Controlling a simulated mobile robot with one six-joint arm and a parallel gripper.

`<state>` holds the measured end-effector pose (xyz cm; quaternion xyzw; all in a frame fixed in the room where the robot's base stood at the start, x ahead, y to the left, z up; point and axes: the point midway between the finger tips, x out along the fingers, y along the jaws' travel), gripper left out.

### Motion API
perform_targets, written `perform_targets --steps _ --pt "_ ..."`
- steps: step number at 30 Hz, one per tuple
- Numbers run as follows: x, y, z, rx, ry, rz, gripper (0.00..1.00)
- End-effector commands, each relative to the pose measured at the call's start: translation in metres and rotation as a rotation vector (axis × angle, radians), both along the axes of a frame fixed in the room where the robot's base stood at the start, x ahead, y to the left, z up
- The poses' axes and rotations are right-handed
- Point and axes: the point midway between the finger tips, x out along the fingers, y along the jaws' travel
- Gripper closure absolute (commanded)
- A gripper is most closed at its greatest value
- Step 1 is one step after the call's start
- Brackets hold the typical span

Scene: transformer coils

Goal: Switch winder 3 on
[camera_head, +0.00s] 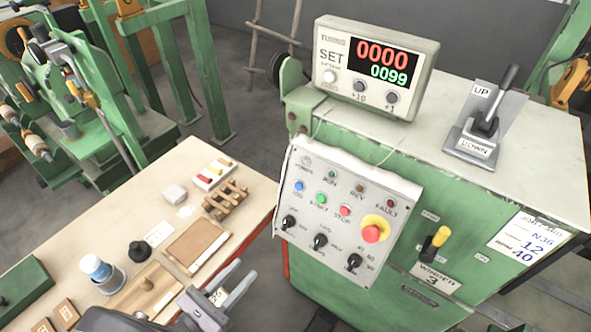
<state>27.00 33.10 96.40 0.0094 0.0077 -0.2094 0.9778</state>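Winder 3 is a green cabinet (345,275) at the right, with a "WINDER 3" plate (436,279) on its front. Just above that plate is a rotary switch with a yellow-tipped handle (440,237) on a black base. The handle slants up and to the right. Small labels (430,215) sit above and beside it, too small to read. My gripper (239,281) is at the bottom centre, over the bench's right edge, well left of and below the switch. Its two fingers are apart with nothing visible between them.
A tilted control panel (335,185) with buttons, black knobs and a red stop button hangs between my gripper and the switch. On top are a counter (375,65) reading 0000 and 0099, and an UP/DOWN lever (490,115). A cluttered wooden bench (120,215) lies left.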

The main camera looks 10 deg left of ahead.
Motion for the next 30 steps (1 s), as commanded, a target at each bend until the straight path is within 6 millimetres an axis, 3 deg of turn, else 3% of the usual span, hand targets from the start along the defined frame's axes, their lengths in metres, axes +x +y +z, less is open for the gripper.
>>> perform_targets --steps 2,5,18,24,30 --pt "-0.002 0.004 -0.004 -0.020 -0.009 0.031 0.68" --pt "0.013 -0.002 -0.006 -0.022 -0.011 0.030 0.68" --pt "0.130 -0.052 -0.007 -0.020 -0.008 0.026 0.68" --pt "0.153 -0.060 -0.006 -0.019 -0.009 0.028 0.68" --pt "0.157 -0.062 -0.005 -0.019 -0.009 0.030 0.68"
